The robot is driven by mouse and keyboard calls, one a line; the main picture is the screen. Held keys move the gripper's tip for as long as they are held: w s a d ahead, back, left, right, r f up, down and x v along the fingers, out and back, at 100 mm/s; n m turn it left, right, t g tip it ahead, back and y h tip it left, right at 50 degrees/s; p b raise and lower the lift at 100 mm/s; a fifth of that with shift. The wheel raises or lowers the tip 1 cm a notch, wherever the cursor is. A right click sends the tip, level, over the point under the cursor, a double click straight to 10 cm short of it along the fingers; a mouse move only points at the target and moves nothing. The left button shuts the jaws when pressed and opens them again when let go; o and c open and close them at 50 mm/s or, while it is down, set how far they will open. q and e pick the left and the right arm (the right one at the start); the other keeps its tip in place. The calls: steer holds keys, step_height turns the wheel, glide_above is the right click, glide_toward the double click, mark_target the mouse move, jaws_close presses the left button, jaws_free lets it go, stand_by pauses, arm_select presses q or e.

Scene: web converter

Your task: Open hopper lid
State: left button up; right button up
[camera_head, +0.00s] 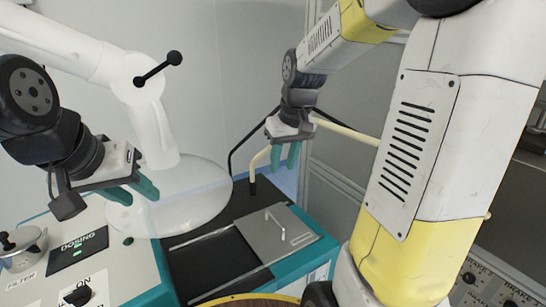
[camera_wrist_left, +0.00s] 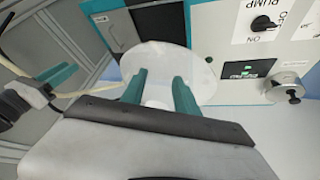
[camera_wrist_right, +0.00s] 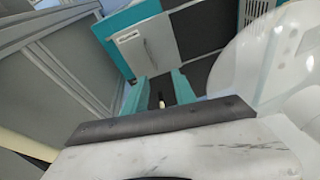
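A flat grey lid (camera_head: 265,238) with a raised bar handle (camera_head: 277,222) lies on the teal-edged machine top beside a dark panel. It also shows in the right wrist view (camera_wrist_right: 128,46). A translucent round disc (camera_head: 205,190) lies around the base of a white column to its left. No label shows which of these is the hopper lid. My left gripper (camera_head: 133,192) is open and empty, in front of the disc. My right gripper (camera_head: 284,156) is open and empty, above and behind the grey lid, apart from it.
A control panel (camera_head: 78,249) with a dosing display and a pump switch fills the front left. A metal pot-like filter part (camera_head: 22,250) stands at the far left. A cream rail (camera_head: 345,131) and grey frame panels stand behind and right of my right gripper.

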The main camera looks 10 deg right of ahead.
steer(key=shift+s+a+r+t, duration=0.1)
steer(key=shift+s+r+t, duration=0.05)
steer(key=shift+s+r, duration=0.45)
steer(key=shift+s+a+r+t, duration=0.15)
steer(key=shift+s+r, duration=0.25)
steer(key=shift+s, duration=0.3)
